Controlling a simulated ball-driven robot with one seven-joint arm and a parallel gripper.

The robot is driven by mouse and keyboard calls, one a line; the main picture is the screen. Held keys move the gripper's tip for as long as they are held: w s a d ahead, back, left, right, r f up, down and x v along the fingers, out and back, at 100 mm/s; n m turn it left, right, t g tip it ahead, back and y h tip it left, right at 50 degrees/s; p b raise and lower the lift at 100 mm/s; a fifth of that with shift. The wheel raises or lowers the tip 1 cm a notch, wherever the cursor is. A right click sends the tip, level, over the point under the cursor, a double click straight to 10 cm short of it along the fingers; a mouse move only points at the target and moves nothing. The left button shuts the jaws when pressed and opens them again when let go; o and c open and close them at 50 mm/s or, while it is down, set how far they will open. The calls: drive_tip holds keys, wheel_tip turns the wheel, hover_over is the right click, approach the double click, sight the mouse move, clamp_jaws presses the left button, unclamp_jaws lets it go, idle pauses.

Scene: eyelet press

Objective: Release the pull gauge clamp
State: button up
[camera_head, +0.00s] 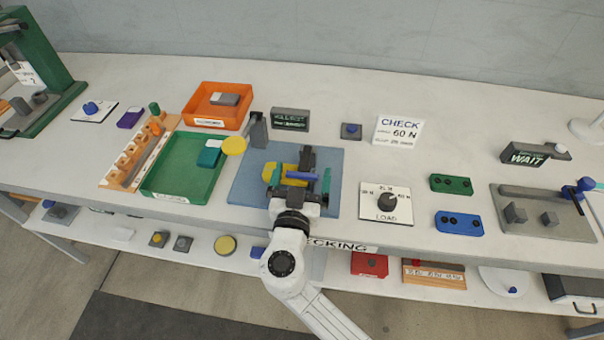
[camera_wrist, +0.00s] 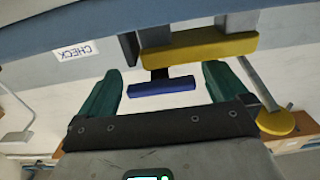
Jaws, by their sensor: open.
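The pull gauge stands on a blue mat (camera_head: 238,190) on the bench, with yellow parts and dark grey parts. A blue bar (camera_head: 302,176), seemingly the clamp handle, shows on it. In the wrist view the blue bar (camera_wrist: 162,87) lies between the green fingers, with a yellow bar (camera_wrist: 200,50) beyond it. My gripper (camera_head: 300,181) is open over the mat. Its fingers also show in the wrist view (camera_wrist: 163,78), one on each side of the blue bar, with gaps. My gripper and wrist hide part of the gauge in the head view.
A green tray (camera_head: 165,191) and an orange tray (camera_head: 190,115) lie to the left. A dark display (camera_head: 290,119) and a CHECK 60 N sign (camera_head: 399,130) stand behind. A yellow disc (camera_head: 234,146) sits by the mat's back left corner.

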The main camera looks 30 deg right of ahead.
drive_tip(key=shift+c, duration=0.2)
drive_tip(key=c, duration=1.4)
drive_tip(key=shift+r, duration=0.1)
